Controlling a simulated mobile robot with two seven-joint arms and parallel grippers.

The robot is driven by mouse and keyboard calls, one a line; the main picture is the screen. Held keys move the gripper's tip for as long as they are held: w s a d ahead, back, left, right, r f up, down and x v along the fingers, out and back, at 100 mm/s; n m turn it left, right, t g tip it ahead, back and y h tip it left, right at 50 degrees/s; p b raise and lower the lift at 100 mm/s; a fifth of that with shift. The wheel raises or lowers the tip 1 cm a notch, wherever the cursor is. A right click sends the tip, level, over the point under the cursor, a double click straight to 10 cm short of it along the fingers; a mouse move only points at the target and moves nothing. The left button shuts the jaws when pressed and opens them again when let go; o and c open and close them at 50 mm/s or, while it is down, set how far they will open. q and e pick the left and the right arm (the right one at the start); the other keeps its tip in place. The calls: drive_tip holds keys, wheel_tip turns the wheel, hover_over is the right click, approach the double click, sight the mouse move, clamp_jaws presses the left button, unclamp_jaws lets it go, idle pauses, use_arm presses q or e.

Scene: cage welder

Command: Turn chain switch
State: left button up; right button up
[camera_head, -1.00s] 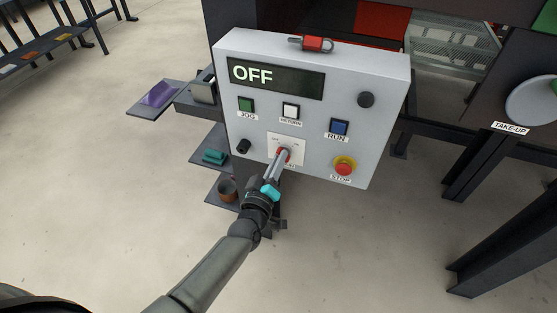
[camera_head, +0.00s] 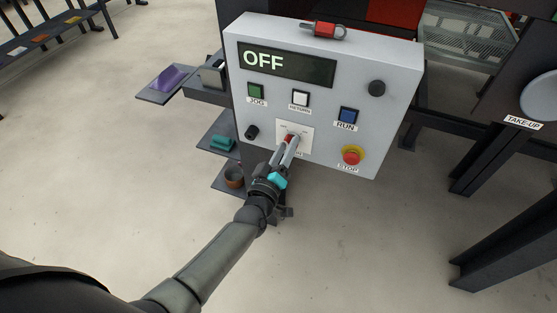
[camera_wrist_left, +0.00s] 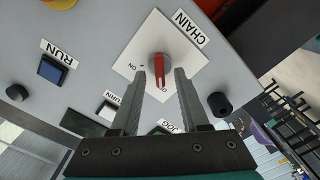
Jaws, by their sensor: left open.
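The chain switch (camera_wrist_left: 159,67) is a red and grey knob on a white plate (camera_wrist_left: 127,59) labelled CHAIN. In the wrist view its red bar points down toward a partly hidden label starting with O; the ON label is to its left. In the head view the switch (camera_head: 288,138) is partly covered by my fingers. My left gripper (camera_wrist_left: 162,76) is open, one finger on each side of the knob's line, with tips at or just short of it. I cannot tell whether they touch. It also shows in the head view (camera_head: 290,143). My right gripper is not in view.
The grey control box (camera_head: 388,75) has an OFF display (camera_head: 320,70), JOG (camera_head: 256,91), RETURN (camera_head: 300,98) and RUN (camera_head: 347,115) buttons, a red STOP button (camera_head: 351,157) and black knobs (camera_head: 252,132). A red padlock-like part (camera_head: 323,30) lies on top. Small shelves (camera_head: 222,140) stand left.

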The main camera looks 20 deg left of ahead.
use_arm(q)
drive_tip(key=s+p, duration=0.2)
drive_tip(key=s, duration=1.3)
drive_tip(key=shift+a, duration=0.3)
drive_tip(key=s+f+m+g+h, duration=0.1)
drive_tip(key=s+f+m+g, duration=0.4)
drive_tip(key=f, duration=0.7)
drive_tip(key=s+f+m+g, duration=0.2)
drive_tip(key=s+f+g, duration=0.35)
drive_tip(key=f, duration=0.75)
drive_tip(key=s+a+f+m+g, duration=0.1)
drive_tip(key=s+f, duration=0.4)
drive_tip(key=s, duration=0.5)
drive_tip(key=s+a+f+m+g+y, duration=0.1)
drive_tip(key=s+f+g, duration=0.4)
drive_tip(key=s, duration=0.5)
drive_tip(key=shift+s+a+m+y+b, duration=0.3)
drive_tip(key=shift+a+m, duration=0.4)
drive_tip(key=shift+m, duration=0.4)
drive_tip(key=shift+w+g, duration=0.1)
drive_tip(key=shift+g, duration=0.15)
